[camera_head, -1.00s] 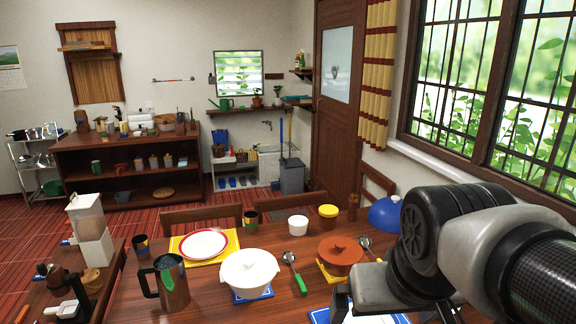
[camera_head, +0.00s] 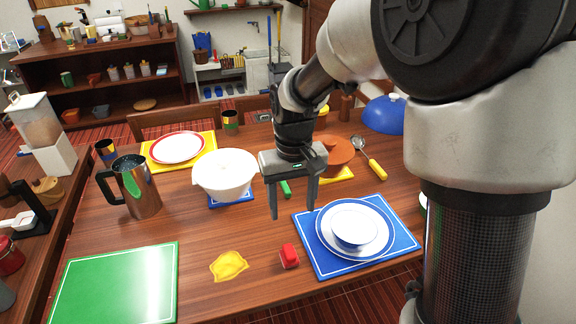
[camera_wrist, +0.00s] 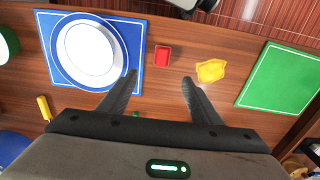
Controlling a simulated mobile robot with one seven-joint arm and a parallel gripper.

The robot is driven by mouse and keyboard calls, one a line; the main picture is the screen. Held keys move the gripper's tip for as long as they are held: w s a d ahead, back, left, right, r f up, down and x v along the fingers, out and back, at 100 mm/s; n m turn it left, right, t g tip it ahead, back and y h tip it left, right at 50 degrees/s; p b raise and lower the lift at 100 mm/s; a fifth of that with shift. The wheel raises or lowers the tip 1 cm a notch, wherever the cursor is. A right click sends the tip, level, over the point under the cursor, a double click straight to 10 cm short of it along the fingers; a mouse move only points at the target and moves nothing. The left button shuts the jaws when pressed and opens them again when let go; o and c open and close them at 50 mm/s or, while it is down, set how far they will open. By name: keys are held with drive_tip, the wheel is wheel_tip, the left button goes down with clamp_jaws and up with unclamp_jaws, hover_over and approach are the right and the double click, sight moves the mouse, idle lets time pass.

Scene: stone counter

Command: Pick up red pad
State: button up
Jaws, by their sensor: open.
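The red pad (camera_head: 289,256) is a small red block lying on the wooden table near its front edge, between a yellow cloth and a blue placemat. In the wrist view the red pad (camera_wrist: 162,56) lies ahead of the fingers, a little left of the middle of the gap. My gripper (camera_head: 293,212) is open and empty, pointing down above the table, behind the red pad in the head view. In the wrist view my gripper (camera_wrist: 159,82) has its two fingers well apart, and nothing touches them.
The yellow cloth (camera_head: 229,265) lies left of the pad. The blue placemat (camera_head: 313,252) with plate and bowl (camera_head: 356,226) lies right. A green mat (camera_head: 117,285) is at front left. A white pot (camera_head: 226,175), a metal pitcher (camera_head: 136,190) and an orange pot (camera_head: 338,153) stand farther back.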

sight(289, 249)
drive_tip(key=f+b, duration=0.1)
drive_tip(key=f, duration=0.5)
drive_tip(key=f+b, duration=0.1)
drive_tip(key=f, duration=0.5)
drive_tip(key=f+b, duration=0.1)
drive_tip(key=f, duration=0.5)
drive_tip(key=shift+w+a+f+b, duration=0.25)
drive_tip(key=shift+a+f+b, duration=0.05)
drive_tip(key=shift+a, duration=0.05)
drive_tip(key=c, duration=1.1)
drive_tip(key=shift+r, duration=0.1)
wheel_tip(289, 249, up, 10)
drive_tip(key=shift+p, duration=1.05)
drive_tip(key=o, duration=0.3)
drive_tip(key=shift+c, duration=1.2)
